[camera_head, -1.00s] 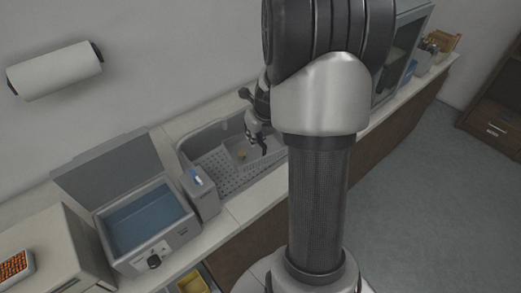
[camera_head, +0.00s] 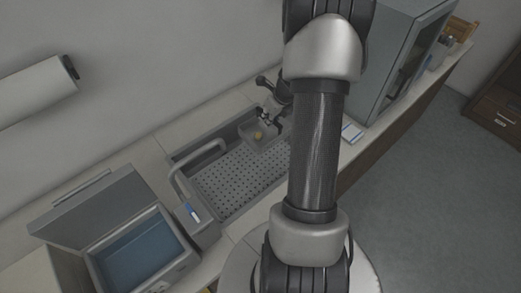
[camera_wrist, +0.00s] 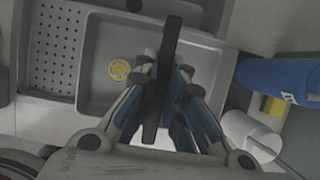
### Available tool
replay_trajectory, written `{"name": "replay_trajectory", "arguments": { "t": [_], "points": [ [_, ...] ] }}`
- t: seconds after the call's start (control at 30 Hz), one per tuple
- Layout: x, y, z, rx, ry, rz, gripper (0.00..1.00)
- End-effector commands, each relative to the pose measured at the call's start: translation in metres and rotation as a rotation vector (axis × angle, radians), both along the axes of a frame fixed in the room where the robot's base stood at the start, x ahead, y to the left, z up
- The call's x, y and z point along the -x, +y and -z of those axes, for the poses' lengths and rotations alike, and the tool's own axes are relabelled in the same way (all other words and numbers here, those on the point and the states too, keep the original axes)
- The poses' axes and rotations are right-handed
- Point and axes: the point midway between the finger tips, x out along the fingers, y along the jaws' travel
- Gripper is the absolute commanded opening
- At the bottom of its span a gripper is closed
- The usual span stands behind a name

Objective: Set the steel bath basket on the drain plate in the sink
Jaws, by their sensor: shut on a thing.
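The steel bath basket (camera_wrist: 100,92) is a grey tub with a dark bar handle (camera_wrist: 168,72) and a yellow ring inside. My gripper (camera_wrist: 165,88) is shut on the handle. In the head view my gripper (camera_head: 272,113) is partly hidden behind my arm, with the basket (camera_head: 250,133) below it at the back of the sink. The perforated drain plate (camera_head: 228,182) lies in the sink (camera_head: 222,212). It also shows left of the basket in the wrist view (camera_wrist: 55,50). I cannot tell whether the basket touches the plate.
A water bath (camera_head: 135,252) with its lid raised stands left of the sink. A grey box with a blue-and-white label (camera_head: 194,212) is at the sink's left end. A blue cylinder (camera_wrist: 275,80) and white cup (camera_wrist: 250,135) are right of the basket. A grey cabinet (camera_head: 385,65) stands farther right.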

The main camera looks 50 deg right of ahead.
Motion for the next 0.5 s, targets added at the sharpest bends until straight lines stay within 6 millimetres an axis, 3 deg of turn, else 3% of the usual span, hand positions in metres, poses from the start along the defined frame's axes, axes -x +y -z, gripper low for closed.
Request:
{"name": "replay_trajectory", "arguments": {
  "t": [0.03,0.2,0.33,0.5],
  "points": [
    [0.000,0.001,0.023,-0.002,0.003,0.001,0.00],
    [0.000,0.001,0.069,-0.002,0.002,0.001,0.00],
    [0.000,0.001,0.095,-0.001,0.001,0.001,0.00],
    [0.000,0.000,0.109,0.001,0.000,0.000,0.00]
  ]
}}
